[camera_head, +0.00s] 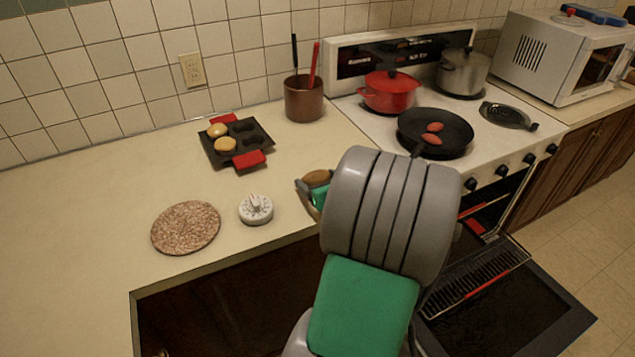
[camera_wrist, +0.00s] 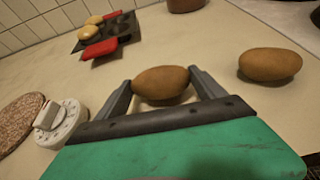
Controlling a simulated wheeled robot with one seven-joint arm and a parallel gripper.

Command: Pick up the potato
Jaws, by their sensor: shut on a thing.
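A brown potato (camera_wrist: 162,83) sits between the two fingers of my gripper (camera_wrist: 160,77) in the wrist view. The fingers press on its left and right ends. It is at or just over the counter; I cannot tell whether it is clear of it. A second brown potato (camera_wrist: 270,64) lies on the counter to the right, apart from the gripper. In the head view, one potato (camera_head: 316,177) shows at the left edge of my arm, near the counter's front edge. My arm hides most of the gripper and the other potato there.
A white dial timer (camera_head: 256,210) and a round cork mat (camera_head: 186,228) lie left of my gripper. Behind is a dark pan with red handles (camera_head: 235,142). A brown pot (camera_head: 304,98) stands by the stove (camera_head: 400,115). The oven door (camera_head: 510,300) hangs open at right.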

